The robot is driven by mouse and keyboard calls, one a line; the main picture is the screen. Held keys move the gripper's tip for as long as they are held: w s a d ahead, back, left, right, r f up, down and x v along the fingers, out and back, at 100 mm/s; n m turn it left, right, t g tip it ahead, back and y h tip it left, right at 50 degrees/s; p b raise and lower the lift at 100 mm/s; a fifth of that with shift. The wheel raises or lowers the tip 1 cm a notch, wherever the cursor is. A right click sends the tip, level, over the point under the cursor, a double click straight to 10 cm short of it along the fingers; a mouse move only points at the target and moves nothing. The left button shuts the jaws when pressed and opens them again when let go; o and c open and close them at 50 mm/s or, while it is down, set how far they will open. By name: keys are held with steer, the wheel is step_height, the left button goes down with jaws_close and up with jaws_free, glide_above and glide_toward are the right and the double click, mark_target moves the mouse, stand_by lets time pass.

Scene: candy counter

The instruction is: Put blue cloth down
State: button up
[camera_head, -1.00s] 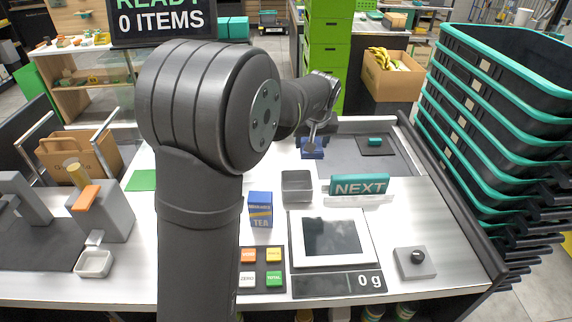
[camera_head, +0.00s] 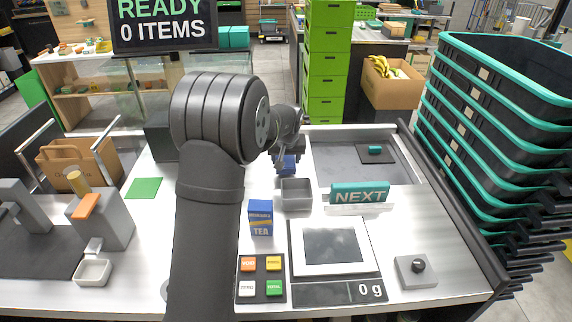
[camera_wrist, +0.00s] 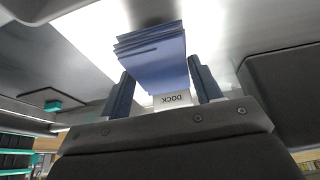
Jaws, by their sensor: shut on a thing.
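The blue cloth (camera_head: 287,166) shows as a small blue patch in the head view, behind the small grey bin (camera_head: 296,196). In the wrist view the cloth (camera_wrist: 158,62) is a folded, layered stack between my two fingers. My gripper (camera_head: 287,153) is shut on it; its fingers also show in the wrist view (camera_wrist: 161,72). A white label reading DOCK (camera_wrist: 172,100) shows just beyond the cloth's lower edge in the wrist view. I cannot tell whether the cloth touches the counter.
The blue TEA box (camera_head: 260,217), NEXT sign (camera_head: 359,194) and scale (camera_head: 331,246) stand in front. A recessed grey tray (camera_head: 335,173) with a teal item (camera_head: 375,149) lies to the right. A green square (camera_head: 144,188) lies left. Stacked black baskets (camera_head: 490,130) edge the right side.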

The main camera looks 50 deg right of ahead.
steer(key=shift+f, duration=1.25)
steer(key=shift+f, duration=0.15)
steer(key=o, duration=1)
steer(key=shift+r, duration=0.25)
steer(key=v, duration=1.1)
steer(key=shift+s+r, duration=0.15)
steer(key=shift+r, duration=0.2)
steer(key=shift+a+f, duration=0.1)
